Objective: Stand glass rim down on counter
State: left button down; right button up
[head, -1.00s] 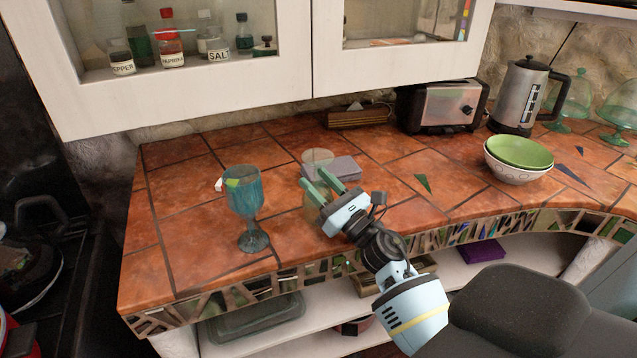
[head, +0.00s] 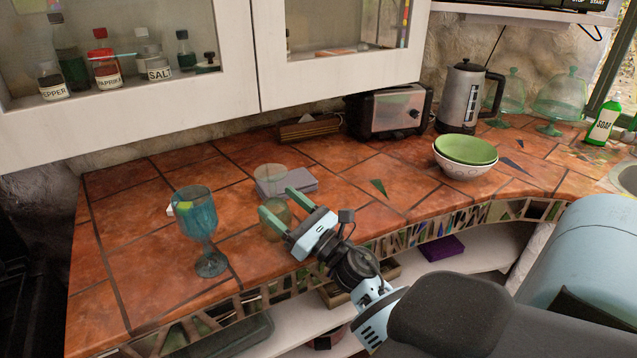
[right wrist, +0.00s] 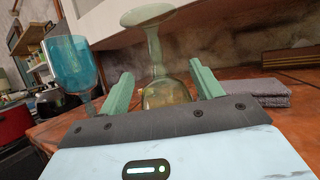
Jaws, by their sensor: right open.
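A clear, faintly greenish-amber stemmed glass stands upside down on the tiled counter, its foot (head: 270,172) up and its bowl (head: 276,217) down. The right wrist view shows the foot (right wrist: 147,14) at the top and the bowl (right wrist: 168,94) low between my fingers. Its rim is hidden there behind my gripper's body. My right gripper (head: 277,205) is open, with its green fingers on either side of the bowl; it also shows in the right wrist view (right wrist: 164,84). I cannot tell whether a finger touches the glass. My left gripper is not in view.
A blue goblet (head: 198,215) stands upright left of the glass, and it also shows in the right wrist view (right wrist: 72,62). Folded grey cloths (head: 297,185) lie behind the glass. A toaster (head: 392,112), a kettle (head: 462,97) and stacked bowls (head: 465,170) stand farther right.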

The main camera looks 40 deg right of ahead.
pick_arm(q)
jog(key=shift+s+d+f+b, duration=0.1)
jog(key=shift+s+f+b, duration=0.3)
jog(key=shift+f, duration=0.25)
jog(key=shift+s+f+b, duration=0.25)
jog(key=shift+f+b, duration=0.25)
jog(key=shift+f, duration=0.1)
pick_arm(e)
jog(key=s+d, duration=0.2)
jog(key=s, duration=1)
jog(key=shift+s, duration=0.15)
jog(key=shift+f, duration=0.1)
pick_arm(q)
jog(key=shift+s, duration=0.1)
